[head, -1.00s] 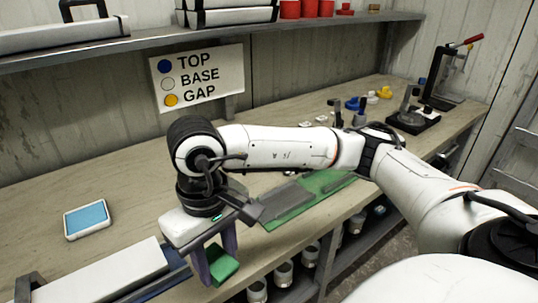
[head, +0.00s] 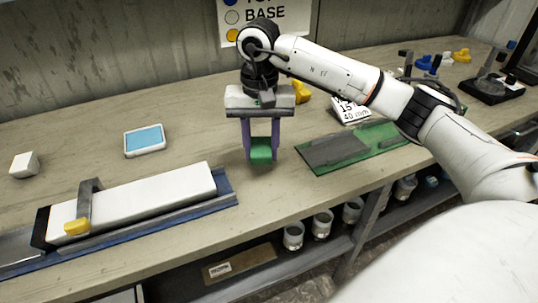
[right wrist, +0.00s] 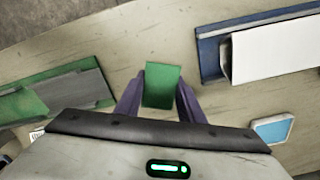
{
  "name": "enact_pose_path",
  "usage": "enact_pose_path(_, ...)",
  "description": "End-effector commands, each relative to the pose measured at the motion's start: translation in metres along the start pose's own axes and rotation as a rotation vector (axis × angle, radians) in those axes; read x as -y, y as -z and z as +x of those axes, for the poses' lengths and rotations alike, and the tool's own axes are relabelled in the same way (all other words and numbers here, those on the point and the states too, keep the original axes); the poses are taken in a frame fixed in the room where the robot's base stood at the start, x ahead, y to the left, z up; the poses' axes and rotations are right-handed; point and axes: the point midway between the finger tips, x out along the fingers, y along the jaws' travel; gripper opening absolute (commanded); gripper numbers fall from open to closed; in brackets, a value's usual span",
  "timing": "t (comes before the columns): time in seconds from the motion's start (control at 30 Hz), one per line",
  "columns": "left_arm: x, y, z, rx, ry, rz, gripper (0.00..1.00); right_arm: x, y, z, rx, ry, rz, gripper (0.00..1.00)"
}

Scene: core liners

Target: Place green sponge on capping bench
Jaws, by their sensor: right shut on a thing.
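The green sponge (head: 261,150) is held between the purple fingers of my right gripper (head: 261,143). In the right wrist view the sponge (right wrist: 163,86) shows between the fingertips (right wrist: 160,92). The gripper points down over the wooden capping bench (head: 225,135), between the white core liner and the green mat. I cannot tell whether the sponge touches the bench top. My left gripper is in neither view.
A white core liner (head: 150,200) lies in a blue cradle (head: 225,188) with a clamp. A blue-topped white tray (head: 145,140), a white block (head: 25,165) and a green mat (head: 380,140) lie on the bench. Cups (head: 293,237) stand on the shelf below.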

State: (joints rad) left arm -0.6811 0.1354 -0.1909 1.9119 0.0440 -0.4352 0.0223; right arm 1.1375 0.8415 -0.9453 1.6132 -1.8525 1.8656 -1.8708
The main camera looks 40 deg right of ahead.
Motion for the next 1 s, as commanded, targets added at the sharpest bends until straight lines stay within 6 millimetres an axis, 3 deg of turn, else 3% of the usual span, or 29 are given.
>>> enact_pose_path(0.43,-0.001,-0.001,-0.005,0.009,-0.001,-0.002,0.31,0.0,-0.001,0.049,0.001,-0.002,-0.002,0.17)
enact_pose_path(0.8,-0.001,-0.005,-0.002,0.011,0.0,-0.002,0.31,0.0,0.0,0.056,-0.001,0.0,-0.002,0.17)
enact_pose_path(0.83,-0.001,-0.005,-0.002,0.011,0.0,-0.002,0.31,0.0,0.0,0.055,-0.001,0.001,-0.002,0.36)
enact_pose_path(0.93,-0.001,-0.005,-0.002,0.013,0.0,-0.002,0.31,0.0,0.0,0.054,-0.001,0.001,-0.002,0.53)
enact_pose_path(1.0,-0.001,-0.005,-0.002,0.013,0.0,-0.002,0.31,0.0,0.0,0.054,-0.001,0.0,-0.002,0.54)
